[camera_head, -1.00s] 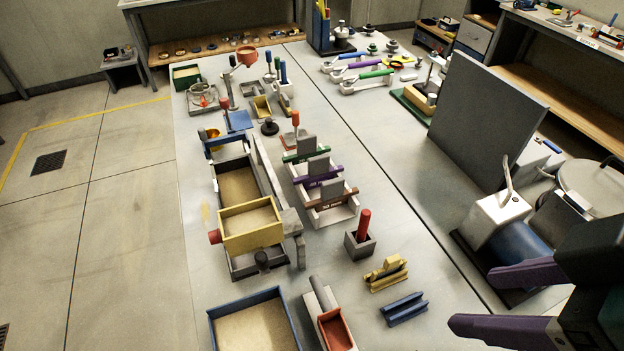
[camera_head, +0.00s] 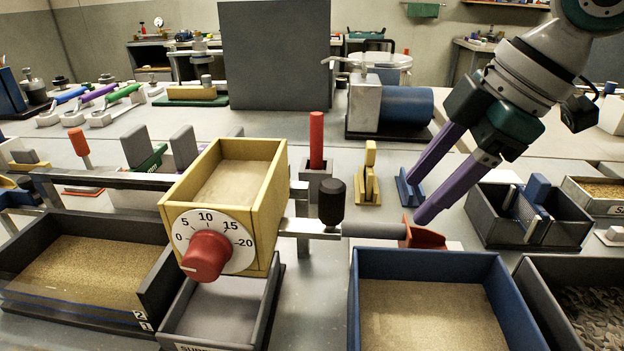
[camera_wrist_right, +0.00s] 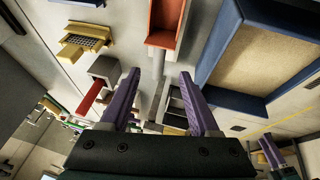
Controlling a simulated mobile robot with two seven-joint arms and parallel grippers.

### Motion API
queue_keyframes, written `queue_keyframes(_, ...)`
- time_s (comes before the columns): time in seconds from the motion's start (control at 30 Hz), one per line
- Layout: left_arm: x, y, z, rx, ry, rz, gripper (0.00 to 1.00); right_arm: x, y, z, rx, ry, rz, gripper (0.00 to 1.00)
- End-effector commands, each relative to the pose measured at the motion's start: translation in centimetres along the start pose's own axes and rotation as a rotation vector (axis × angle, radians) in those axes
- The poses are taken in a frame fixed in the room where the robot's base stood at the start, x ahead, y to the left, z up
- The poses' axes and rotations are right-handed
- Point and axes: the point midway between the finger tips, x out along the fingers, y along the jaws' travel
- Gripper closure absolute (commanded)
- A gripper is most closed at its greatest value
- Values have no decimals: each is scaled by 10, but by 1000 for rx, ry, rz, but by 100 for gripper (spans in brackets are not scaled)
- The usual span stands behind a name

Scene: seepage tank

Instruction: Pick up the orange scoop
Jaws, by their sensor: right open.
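The orange scoop (camera_head: 425,236) sits behind the blue-walled sand tray, its grey handle pointing left. In the right wrist view the scoop (camera_wrist_right: 165,20) is at the top centre, and its handle runs down between my fingers in the picture. My right gripper (camera_head: 417,198) has purple fingers, spread apart and empty, angled down close to the scoop in the head view. In the wrist view the right gripper (camera_wrist_right: 159,75) has one finger on each side of the handle's line; I cannot tell how far above it they are.
The blue sand tray (camera_head: 433,262) stands in front of the scoop. A yellow box with a dial (camera_head: 213,242) and a black knob (camera_head: 332,202) stand left. A blue grooved block (camera_head: 408,190) and a yellow block (camera_head: 368,180) are behind. A dark grey bin (camera_head: 490,220) is right.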

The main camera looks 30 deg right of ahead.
Motion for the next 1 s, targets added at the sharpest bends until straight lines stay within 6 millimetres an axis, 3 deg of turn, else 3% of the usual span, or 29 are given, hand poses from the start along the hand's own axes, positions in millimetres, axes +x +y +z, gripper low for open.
queue_keyframes(0.7, 18, 2, 5, 0, 2, 4, 50, 93, -2, 6, 1, 1, 1, 38)
queue_keyframes(1.0, 18, 2, 5, 1, 2, 2, 50, 97, -2, 6, -1, 0, 2, 39)
